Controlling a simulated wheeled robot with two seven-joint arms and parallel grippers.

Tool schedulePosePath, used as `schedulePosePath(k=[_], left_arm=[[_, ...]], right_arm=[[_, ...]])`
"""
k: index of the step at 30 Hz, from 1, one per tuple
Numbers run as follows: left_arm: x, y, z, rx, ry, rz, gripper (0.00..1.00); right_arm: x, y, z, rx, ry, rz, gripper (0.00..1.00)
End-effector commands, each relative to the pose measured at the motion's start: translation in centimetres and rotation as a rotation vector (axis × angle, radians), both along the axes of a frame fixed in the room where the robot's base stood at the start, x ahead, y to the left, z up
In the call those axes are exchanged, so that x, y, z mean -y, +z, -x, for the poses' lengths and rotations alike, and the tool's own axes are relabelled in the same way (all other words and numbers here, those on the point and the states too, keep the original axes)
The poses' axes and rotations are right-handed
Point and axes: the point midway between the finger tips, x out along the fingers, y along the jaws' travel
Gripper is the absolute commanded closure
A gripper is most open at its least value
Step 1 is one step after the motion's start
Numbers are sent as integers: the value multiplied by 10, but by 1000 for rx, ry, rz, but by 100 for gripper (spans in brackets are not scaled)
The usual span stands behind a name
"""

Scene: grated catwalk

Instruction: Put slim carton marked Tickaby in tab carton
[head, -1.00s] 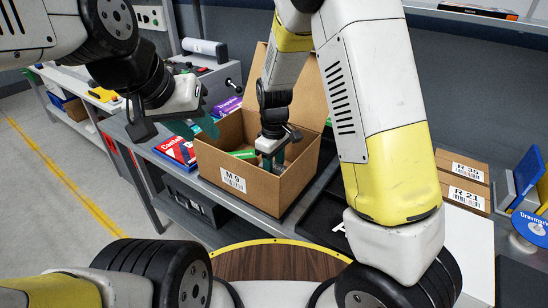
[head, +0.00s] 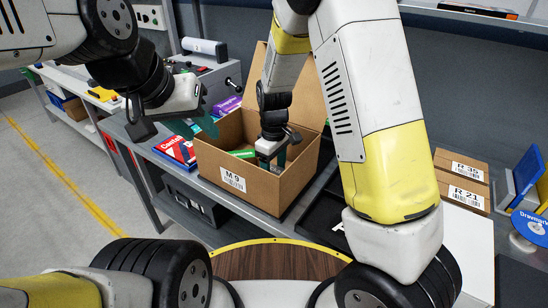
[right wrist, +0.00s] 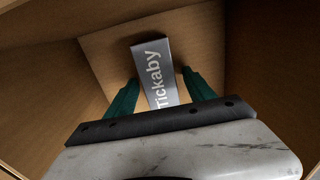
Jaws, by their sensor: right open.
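The tab carton is a brown open-topped box (head: 232,196) labelled M 9 with a raised flap, on the grey bench in the head view. My right gripper (head: 273,161) reaches down inside it. In the right wrist view, the slim carton marked Tickaby (right wrist: 152,60), grey with white lettering, lies inside the brown box (right wrist: 195,30). The right gripper's teal fingers (right wrist: 160,80) stand open, one on each side of the slim carton, with gaps visible. My left gripper (head: 193,126) hangs empty left of the box, its teal fingers apart.
A green item (head: 243,154) shows inside the box. A red and blue carton (head: 176,151) and a purple carton (head: 227,105) stand beside it. Brown boxes marked R 35 (head: 462,168) and R 21 (head: 464,194), and a blue spool (head: 530,226), are at the right.

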Motion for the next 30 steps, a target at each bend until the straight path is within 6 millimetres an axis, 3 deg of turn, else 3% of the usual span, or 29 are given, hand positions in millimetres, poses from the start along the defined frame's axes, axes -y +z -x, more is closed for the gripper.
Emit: schedulePosePath(k=[12, 21, 26, 30], left_arm=[[0, 0, 0, 0, 0, 0, 64], [0, 0, 0, 0, 0, 0, 64], [0, 0, 0, 0, 0, 0, 64], [0, 0, 0, 0, 0, 0, 64]], right_arm=[[-1, 84, -1, 4, 1, -3, 38], [2, 117, 1, 4, -9, -7, 38], [20, 142, 11, 31, -97, -65, 38], [48, 176, 32, 80, -240, -151, 38]])
